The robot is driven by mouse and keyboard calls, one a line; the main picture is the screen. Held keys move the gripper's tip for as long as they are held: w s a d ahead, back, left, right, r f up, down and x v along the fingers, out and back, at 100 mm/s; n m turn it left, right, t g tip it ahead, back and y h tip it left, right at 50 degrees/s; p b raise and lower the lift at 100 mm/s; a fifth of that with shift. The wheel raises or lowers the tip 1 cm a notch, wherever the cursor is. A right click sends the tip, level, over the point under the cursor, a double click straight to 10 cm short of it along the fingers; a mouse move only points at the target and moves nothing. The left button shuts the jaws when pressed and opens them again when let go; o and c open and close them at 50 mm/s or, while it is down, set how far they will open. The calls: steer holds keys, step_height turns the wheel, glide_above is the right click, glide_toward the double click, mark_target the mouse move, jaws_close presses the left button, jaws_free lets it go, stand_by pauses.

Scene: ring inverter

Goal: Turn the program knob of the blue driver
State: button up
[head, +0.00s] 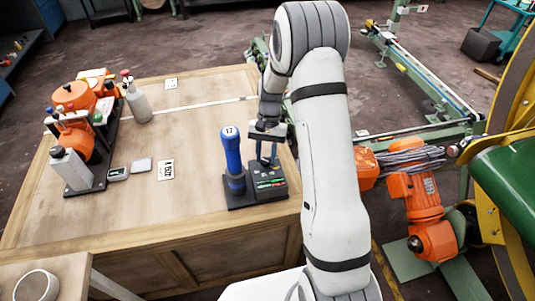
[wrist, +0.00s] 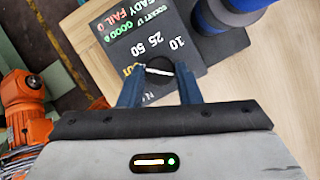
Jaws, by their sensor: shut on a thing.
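The blue driver (head: 233,155) stands upright on a black base near the right side of the wooden bench, with "17" on its top. The black control box (head: 268,181) beside it has a lit panel. In the wrist view the box's panel (wrist: 140,25) shows READY and FAIL lettering and the numbers 10, 25 and 50. The round black program knob (wrist: 159,70) with a white pointer line sits between my blue fingertips. My gripper (wrist: 160,80) is shut on it, and in the head view my gripper (head: 267,160) points down over the box. The knob is hidden in the head view.
The bench middle is mostly clear. An orange robot (head: 415,195) and green rails stand right of the bench.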

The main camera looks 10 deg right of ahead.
steer(key=shift+a+n+h, duration=0.1)
steer(key=shift+n+h, duration=0.2)
steer(key=shift+n, duration=0.6)
steer(key=o, duration=1)
steer(key=shift+c, duration=0.2)
steer(key=v, duration=0.7)
steer(key=shift+w+r, duration=0.25)
steer(key=shift+r, duration=0.1)
